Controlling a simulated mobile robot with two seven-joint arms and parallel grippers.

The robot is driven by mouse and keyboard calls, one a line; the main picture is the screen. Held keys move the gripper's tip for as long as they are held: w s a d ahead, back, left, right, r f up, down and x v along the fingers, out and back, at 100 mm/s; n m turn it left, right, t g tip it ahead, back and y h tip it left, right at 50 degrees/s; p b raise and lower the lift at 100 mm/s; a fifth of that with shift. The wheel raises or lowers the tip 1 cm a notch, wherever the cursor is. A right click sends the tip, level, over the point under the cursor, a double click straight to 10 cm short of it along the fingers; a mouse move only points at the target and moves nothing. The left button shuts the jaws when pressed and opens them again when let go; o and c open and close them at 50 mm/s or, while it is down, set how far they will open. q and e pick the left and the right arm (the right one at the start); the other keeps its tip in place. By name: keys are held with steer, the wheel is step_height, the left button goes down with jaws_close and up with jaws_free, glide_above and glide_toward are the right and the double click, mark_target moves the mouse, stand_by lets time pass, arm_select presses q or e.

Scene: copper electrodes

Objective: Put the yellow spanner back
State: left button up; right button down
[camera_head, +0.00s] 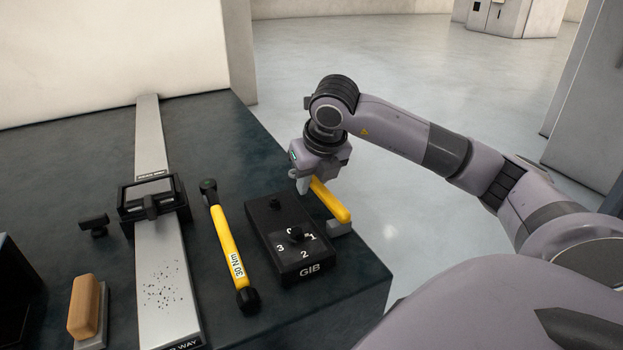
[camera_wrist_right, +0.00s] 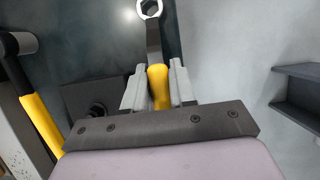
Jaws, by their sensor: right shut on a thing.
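The yellow spanner (camera_head: 331,201) has a yellow handle and a grey ring end, which shows at the top of the right wrist view (camera_wrist_right: 151,10). My right gripper (camera_head: 306,184) is shut on its handle, at the right edge of the dark table beside the black GIB box. In the right wrist view the fingers (camera_wrist_right: 158,90) sit on both sides of the yellow handle. In the head view the handle's near end lies over or beside a small grey block (camera_head: 340,228); I cannot tell whether they touch. My left gripper is out of view.
The black GIB box (camera_head: 300,268) with a numbered dial stands left of the spanner. A yellow 30 Nm torque wrench (camera_head: 227,240) lies farther left. A metal way (camera_head: 160,262) with a black carriage and a wooden-handled block (camera_head: 86,303) are beyond it. Open floor lies right of the table.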

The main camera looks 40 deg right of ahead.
steer(key=shift+f+b, duration=0.4)
steer(key=shift+f, duration=0.05)
steer(key=shift+c, duration=1.9)
jaws_free()
steer(key=shift+s, duration=0.1)
steer(key=shift+a, duration=0.2)
steer(key=shift+c, duration=0.9)
steer(key=shift+r, duration=0.1)
